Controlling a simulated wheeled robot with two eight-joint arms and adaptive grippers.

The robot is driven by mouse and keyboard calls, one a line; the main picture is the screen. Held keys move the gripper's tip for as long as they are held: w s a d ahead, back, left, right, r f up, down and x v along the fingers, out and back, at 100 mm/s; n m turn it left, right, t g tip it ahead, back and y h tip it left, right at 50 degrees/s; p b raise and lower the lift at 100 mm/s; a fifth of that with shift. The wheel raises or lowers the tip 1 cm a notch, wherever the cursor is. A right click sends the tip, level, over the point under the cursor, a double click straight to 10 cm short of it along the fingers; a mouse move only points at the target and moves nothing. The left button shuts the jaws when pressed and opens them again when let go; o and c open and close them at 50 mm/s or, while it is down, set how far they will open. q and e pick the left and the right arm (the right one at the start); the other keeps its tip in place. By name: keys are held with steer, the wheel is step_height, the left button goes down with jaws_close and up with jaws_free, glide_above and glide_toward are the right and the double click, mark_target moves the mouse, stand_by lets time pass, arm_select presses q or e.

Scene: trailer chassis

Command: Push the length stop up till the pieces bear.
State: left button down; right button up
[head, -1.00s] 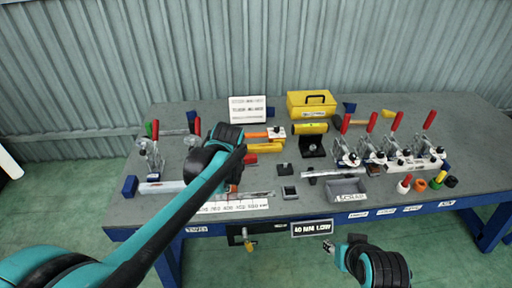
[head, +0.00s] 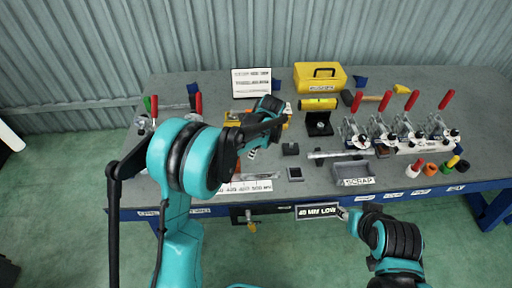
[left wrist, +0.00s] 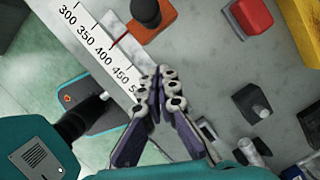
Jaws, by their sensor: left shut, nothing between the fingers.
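In the head view my left arm hides the pieces' area. My right gripper (head: 343,213) is at the front edge; its jaws are unclear.
A grey scrap tray (head: 352,172) and several red-handled clamps (head: 400,125) stand to the right. A yellow case (head: 320,77) is at the back. A small black block (head: 290,148) and a square part (head: 295,174) lie right of my left gripper.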

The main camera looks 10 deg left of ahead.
arm_select(q)
steer(key=shift+w+a+f+b, duration=0.1)
steer(key=shift+a+f+b, duration=0.05)
steer(key=shift+a, duration=0.55)
steer(key=shift+w+a+f+b, duration=0.1)
steer(key=shift+w+a, duration=0.05)
steer(key=shift+a, duration=0.5)
steer(key=shift+w+a+f+b, duration=0.1)
steer(key=shift+a+f+b, duration=0.05)
steer(key=shift+a, duration=0.55)
steer(key=s+a, duration=0.3)
steer(key=a, duration=0.7)
steer(key=shift+a, duration=0.15)
